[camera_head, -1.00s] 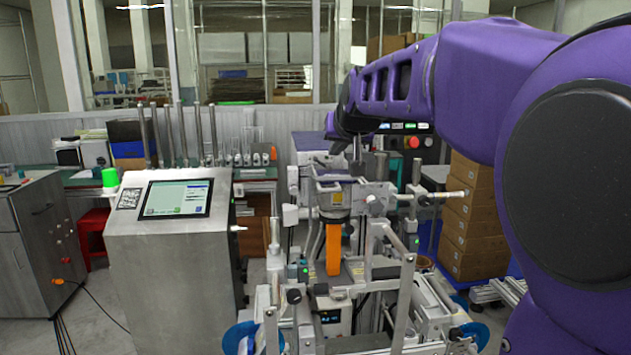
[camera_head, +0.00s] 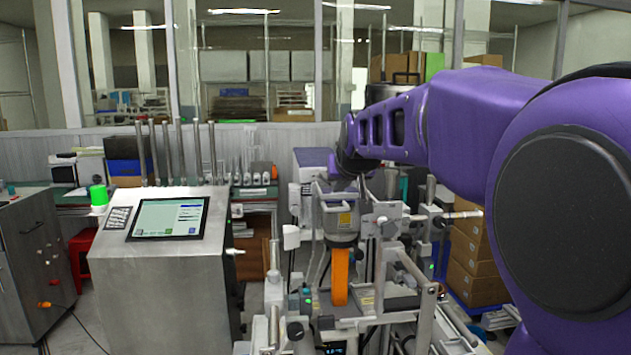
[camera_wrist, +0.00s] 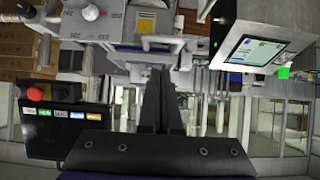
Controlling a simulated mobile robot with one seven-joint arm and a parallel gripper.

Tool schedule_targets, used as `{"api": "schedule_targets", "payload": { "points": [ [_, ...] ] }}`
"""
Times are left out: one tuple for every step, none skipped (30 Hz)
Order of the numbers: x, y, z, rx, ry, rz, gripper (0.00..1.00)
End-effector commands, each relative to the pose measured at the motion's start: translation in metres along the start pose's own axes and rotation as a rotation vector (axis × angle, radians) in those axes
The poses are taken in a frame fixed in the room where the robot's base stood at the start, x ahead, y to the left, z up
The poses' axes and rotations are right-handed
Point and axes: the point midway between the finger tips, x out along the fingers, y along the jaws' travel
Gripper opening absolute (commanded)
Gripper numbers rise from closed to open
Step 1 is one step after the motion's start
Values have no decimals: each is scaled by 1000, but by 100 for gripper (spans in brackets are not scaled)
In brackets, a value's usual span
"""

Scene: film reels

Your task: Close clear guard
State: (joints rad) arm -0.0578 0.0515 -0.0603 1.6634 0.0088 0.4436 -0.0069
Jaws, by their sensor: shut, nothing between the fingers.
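I cannot clearly make out the clear guard in either view. The machine (camera_head: 340,222) stands at the centre of the head view, with a grey metal head and an orange strip (camera_head: 340,275) below it. My gripper (camera_wrist: 161,75) shows in the wrist view as two dark fingers shut together with nothing between them. Its fingertips point toward the grey machine housing (camera_wrist: 150,58); whether they touch it I cannot tell. In the head view my gripper is mostly hidden among the machine parts below the purple arm's end.
A steel cabinet with a touchscreen (camera_head: 168,218) and a green lamp (camera_head: 99,195) stands left of the machine. Metal posts and rails crowd around it. A control panel with a red button (camera_wrist: 35,93) shows in the wrist view. Cardboard boxes (camera_head: 472,262) stand at right.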

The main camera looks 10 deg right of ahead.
Motion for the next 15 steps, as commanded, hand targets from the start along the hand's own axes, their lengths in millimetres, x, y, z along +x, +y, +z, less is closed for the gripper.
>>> {"api": "schedule_targets", "payload": {
  "points": [
    [9,0,15,0,-2,0,0],
    [11,0,18,0,-2,0,0],
    [14,0,22,0,-2,0,0],
    [15,0,24,0,-2,0,0],
    [16,0,26,0,-2,0,0],
    [17,0,28,0,-2,0,0],
    [18,0,29,0,-2,0,0],
    [18,0,30,0,-2,0,0],
    [18,0,30,0,-2,0,0],
    [18,0,30,0,-2,0,0],
    [18,0,30,0,-1,0,0],
    [18,0,29,0,-1,0,0],
    [18,0,29,0,-1,0,0],
    [17,0,29,0,-1,0,0],
    [17,0,29,0,-1,0,0]
  ]
}}
